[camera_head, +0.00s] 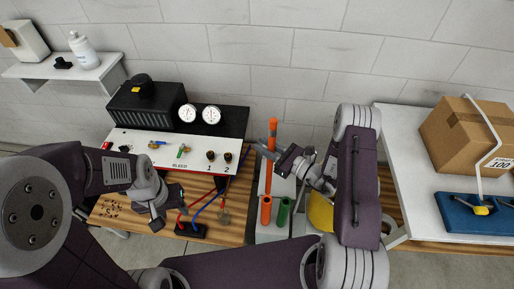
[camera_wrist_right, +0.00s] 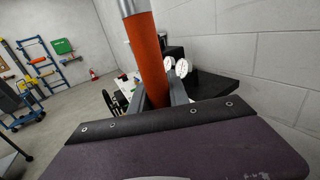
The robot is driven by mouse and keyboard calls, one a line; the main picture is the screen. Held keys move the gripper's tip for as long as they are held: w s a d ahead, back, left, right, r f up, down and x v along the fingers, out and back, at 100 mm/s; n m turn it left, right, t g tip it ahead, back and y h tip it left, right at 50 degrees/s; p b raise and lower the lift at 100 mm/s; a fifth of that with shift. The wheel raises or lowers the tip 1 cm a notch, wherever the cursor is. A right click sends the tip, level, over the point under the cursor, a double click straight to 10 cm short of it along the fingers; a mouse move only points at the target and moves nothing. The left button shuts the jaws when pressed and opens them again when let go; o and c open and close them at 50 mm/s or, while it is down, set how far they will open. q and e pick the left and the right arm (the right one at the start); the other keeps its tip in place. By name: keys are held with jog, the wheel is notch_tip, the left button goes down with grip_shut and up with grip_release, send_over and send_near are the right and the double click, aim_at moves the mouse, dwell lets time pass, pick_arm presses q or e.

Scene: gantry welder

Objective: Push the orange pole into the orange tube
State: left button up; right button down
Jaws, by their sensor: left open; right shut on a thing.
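The orange pole (camera_head: 273,127) stands nearly upright in the head view, with a grey band partway along it. My right gripper (camera_head: 266,149) is shut on the pole. In the right wrist view, the orange pole (camera_wrist_right: 149,60) rises between the gripper's fingers (camera_wrist_right: 158,97), with a grey section at the top edge. The orange tube (camera_head: 266,211) stands in front of and below the pole, beside a green tube (camera_head: 284,212). I cannot tell whether the pole's lower end touches anything. My left gripper (camera_head: 168,211) is open and empty above the wooden table, away from the pole.
A welder unit with two gauges (camera_head: 200,114) and a white panel (camera_head: 165,150) stands left of the pole. Red and blue cables (camera_head: 205,205) run near my left gripper. A white table (camera_head: 410,165) with a cardboard box (camera_head: 465,135) and a blue tray (camera_head: 462,210) is at the right.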

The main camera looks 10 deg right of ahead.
notch_tip(320, 180, down, 6)
jog(key=b, duration=0.4)
jog(key=shift+b, duration=0.35)
